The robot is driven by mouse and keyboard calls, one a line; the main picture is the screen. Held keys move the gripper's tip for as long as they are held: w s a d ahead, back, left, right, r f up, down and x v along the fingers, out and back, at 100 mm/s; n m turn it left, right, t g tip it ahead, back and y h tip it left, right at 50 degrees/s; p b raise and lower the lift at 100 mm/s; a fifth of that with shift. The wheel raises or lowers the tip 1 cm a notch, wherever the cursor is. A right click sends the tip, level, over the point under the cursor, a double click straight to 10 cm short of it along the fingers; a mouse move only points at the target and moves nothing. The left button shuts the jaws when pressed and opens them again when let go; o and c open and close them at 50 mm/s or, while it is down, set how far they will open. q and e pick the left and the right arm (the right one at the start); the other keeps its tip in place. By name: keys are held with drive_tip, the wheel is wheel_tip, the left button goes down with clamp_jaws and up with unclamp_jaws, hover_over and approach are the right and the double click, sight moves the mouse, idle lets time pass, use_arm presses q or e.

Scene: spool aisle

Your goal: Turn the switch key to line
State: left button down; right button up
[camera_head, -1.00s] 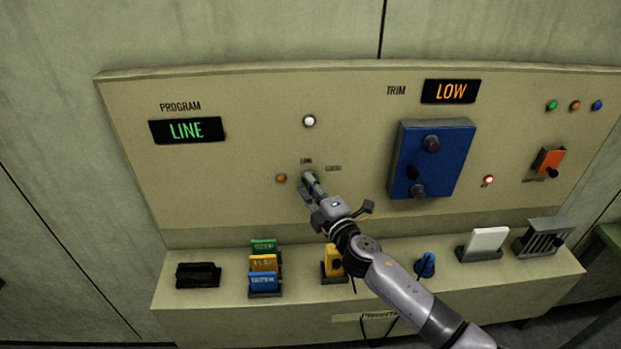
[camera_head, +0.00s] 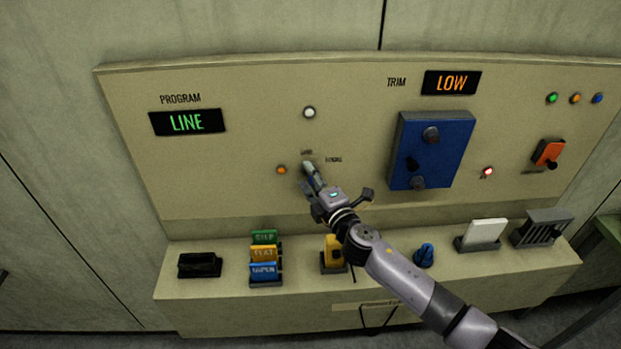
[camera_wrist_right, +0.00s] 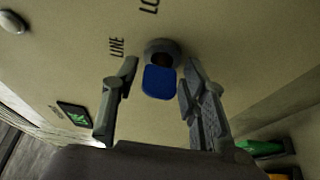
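The blue switch key (camera_wrist_right: 159,82) sits in its round grey lock (camera_wrist_right: 162,50) on the sloped panel, under the LINE (camera_wrist_right: 116,47) label and a second label cut off by the frame edge. My right gripper (camera_wrist_right: 157,75) is at the lock, its two fingers apart on either side of the key. A gap shows at the left finger; I cannot tell whether the right finger touches. In the head view my right gripper (camera_head: 310,175) covers the key. The PROGRAM display (camera_head: 187,122) reads LINE in green. My left gripper is not in view.
An orange lamp (camera_head: 281,170) is left of the lock and a white button (camera_head: 309,112) above it. A blue box (camera_head: 434,135) with dark knobs stands out from the panel to the right. Coloured cards (camera_head: 264,253) and a yellow item (camera_head: 333,250) stand on the ledge below.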

drive_tip(key=shift+o, duration=0.3)
drive_tip(key=shift+s+d, duration=0.1)
drive_tip(key=shift+s, duration=0.05)
drive_tip(key=v, duration=1.1)
drive_tip(key=shift+s, duration=0.35)
